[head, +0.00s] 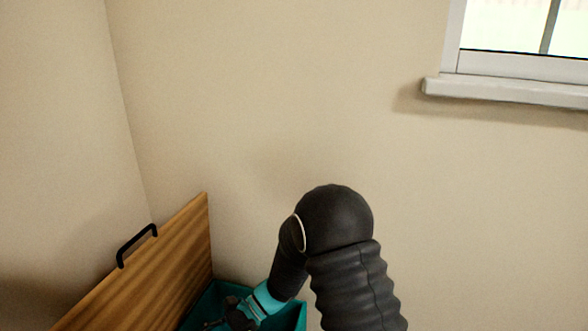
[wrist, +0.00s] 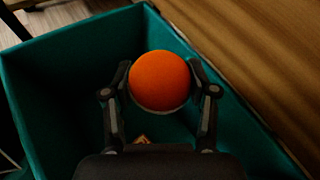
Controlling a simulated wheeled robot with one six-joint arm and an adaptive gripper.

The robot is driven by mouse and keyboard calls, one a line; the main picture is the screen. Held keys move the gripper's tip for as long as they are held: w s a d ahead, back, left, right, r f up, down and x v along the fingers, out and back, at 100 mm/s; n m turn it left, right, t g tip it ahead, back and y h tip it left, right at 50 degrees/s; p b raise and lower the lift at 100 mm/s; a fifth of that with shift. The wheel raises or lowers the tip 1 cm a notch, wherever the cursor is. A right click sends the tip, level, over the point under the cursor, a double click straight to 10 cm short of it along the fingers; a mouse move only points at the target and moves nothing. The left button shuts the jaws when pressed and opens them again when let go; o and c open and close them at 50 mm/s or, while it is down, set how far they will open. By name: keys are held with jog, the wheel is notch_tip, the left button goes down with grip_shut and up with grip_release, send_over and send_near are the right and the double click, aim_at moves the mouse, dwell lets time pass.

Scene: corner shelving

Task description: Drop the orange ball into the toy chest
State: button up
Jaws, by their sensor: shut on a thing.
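The orange ball (wrist: 160,79) is between the two fingers of my gripper (wrist: 160,88) in the wrist view. My gripper is shut on it, with a finger against each side. The teal toy chest (wrist: 58,50) surrounds the ball in the wrist view, and the ball is over its interior. How high the ball is above the chest floor cannot be told. In the head view a corner of the chest (head: 292,312) shows at the bottom, with my gripper (head: 222,322) over it. The ball is not visible there.
The wooden lid (head: 165,265) with a black handle (head: 137,244) stands raised beside the chest, and it also shows in the wrist view (wrist: 245,55). A small brownish thing (wrist: 142,140) lies inside the chest. A window sill (head: 505,92) is at upper right.

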jog(key=o, duration=1.2)
jog(key=v, duration=1.2)
